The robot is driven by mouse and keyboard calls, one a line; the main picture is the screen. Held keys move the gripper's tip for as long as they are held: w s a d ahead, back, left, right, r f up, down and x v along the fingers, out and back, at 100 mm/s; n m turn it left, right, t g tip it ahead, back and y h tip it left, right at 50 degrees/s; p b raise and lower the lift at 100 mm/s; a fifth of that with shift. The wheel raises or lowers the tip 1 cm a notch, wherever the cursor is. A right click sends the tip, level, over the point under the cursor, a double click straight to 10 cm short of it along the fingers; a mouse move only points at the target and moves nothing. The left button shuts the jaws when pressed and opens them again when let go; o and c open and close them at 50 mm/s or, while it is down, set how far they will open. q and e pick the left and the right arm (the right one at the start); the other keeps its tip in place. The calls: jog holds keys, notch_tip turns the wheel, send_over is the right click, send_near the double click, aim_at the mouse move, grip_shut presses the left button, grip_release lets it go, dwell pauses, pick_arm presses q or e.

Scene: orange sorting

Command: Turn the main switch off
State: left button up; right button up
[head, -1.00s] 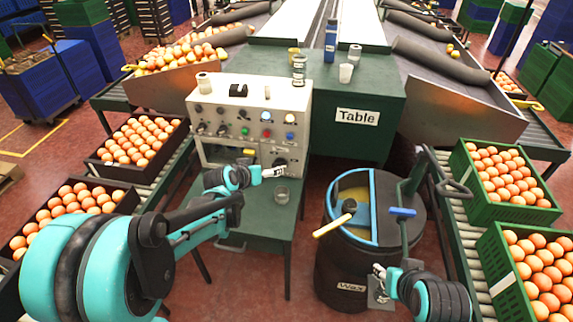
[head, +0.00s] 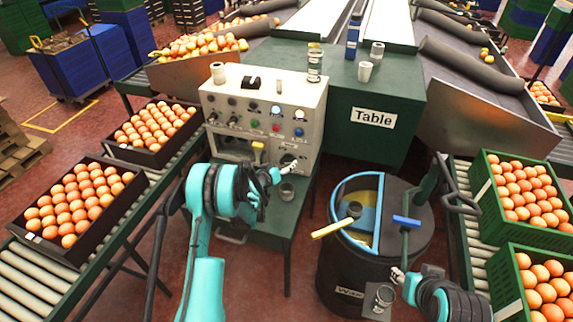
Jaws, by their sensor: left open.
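The control box (head: 262,100) is a cream panel with knobs, coloured buttons and lit lamps. A black rotary switch (head: 289,159) sits low at its right, probably the main switch; no readable label confirms this. My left gripper (head: 297,173) is open, in front of the panel's lower right corner, just below that switch in the picture. Whether it touches the switch cannot be told. A yellow-topped lever (head: 258,147) stands left of the switch. My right gripper (head: 395,274) is small at the lower right, beside the black drum; its jaws are unclear.
A glass (head: 287,190) stands on the green stand below my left gripper. The wax drum (head: 350,268) with a yellow-handled tool is to the right. Orange crates (head: 140,152) line the left conveyor.

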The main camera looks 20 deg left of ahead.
aim_at(286, 162)
pick_arm(q)
jog(key=shift+b+x, duration=0.45)
jog(key=shift+x, duration=1.45)
jog(key=shift+r, duration=0.1)
jog(key=shift+c, duration=0.3)
jog(key=c, duration=1.1)
